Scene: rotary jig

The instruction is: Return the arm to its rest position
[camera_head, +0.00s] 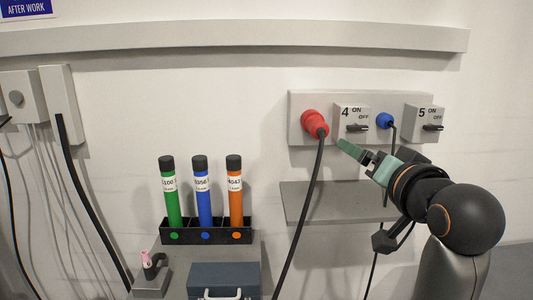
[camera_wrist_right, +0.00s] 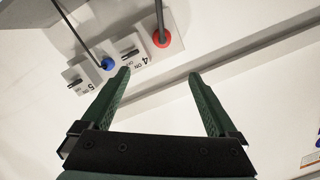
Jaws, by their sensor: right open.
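My right arm comes in from the lower right in the head view. Its gripper (camera_head: 357,155) is in front of the wall panel, below the number 4 switch and the red plug. In the right wrist view the gripper's two green fingers (camera_wrist_right: 160,78) are spread wide with nothing between them. The red plug (camera_head: 314,124) with a black cable sits in the panel and also shows in the wrist view (camera_wrist_right: 162,39). The number 4 switch (camera_head: 351,118), the blue plug (camera_head: 384,121) and the number 5 switch (camera_head: 424,122) are to its right. My left gripper is not in view.
A grey shelf (camera_head: 310,203) juts out below the panel. A black rack (camera_head: 206,236) holds green, blue and orange tubes at the left. A dark toolbox (camera_head: 224,280) stands below it. Black cables hang from both plugs near my right arm. A ledge (camera_head: 230,38) runs along the wall above.

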